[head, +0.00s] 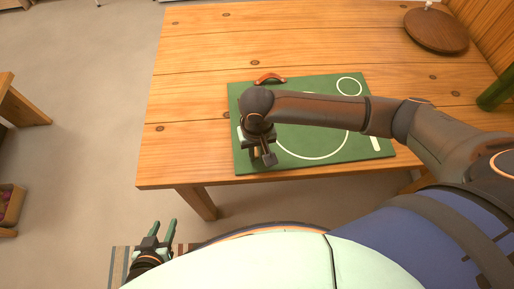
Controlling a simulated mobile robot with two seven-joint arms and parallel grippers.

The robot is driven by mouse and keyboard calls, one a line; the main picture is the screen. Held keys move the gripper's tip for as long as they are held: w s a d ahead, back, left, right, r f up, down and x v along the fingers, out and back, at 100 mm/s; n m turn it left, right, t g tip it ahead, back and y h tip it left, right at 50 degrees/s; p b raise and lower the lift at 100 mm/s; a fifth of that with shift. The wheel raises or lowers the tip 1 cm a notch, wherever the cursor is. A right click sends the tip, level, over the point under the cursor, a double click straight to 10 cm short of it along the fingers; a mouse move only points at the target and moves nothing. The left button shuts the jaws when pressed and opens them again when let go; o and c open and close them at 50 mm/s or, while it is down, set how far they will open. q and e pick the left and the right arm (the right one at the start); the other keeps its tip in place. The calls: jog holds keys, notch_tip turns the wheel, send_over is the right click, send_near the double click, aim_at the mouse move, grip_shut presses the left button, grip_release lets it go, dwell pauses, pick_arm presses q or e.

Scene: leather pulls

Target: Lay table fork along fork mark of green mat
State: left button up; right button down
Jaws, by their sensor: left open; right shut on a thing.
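The green mat (330,92) lies on the wooden table, with a large white ring, a small ring at its upper right and a pale strip near each side. The left strip (240,132), where a fork mark would lie, is partly hidden by my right gripper. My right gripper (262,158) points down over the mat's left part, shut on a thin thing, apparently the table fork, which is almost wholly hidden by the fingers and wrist. I cannot tell whether it touches the mat. My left gripper (165,232) is open and empty, off the table at the lower left.
A reddish-brown arched piece (269,77) lies at the mat's top edge. A round wooden board (436,32) is at the far right, with a dark green cylinder (496,92) at the right edge. The table's left part is clear.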

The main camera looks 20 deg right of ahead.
jog(key=shift+f, duration=0.1)
jog(key=c, duration=0.7)
grip_release()
jog(key=shift+c, duration=0.2)
notch_tip(320, 180, up, 3)
jog(key=p, duration=0.4)
notch_tip(320, 180, up, 2)
jog(key=shift+r+p, duration=0.25)
jog(key=shift+p, duration=0.8)
jog(key=shift+r, duration=1.3)
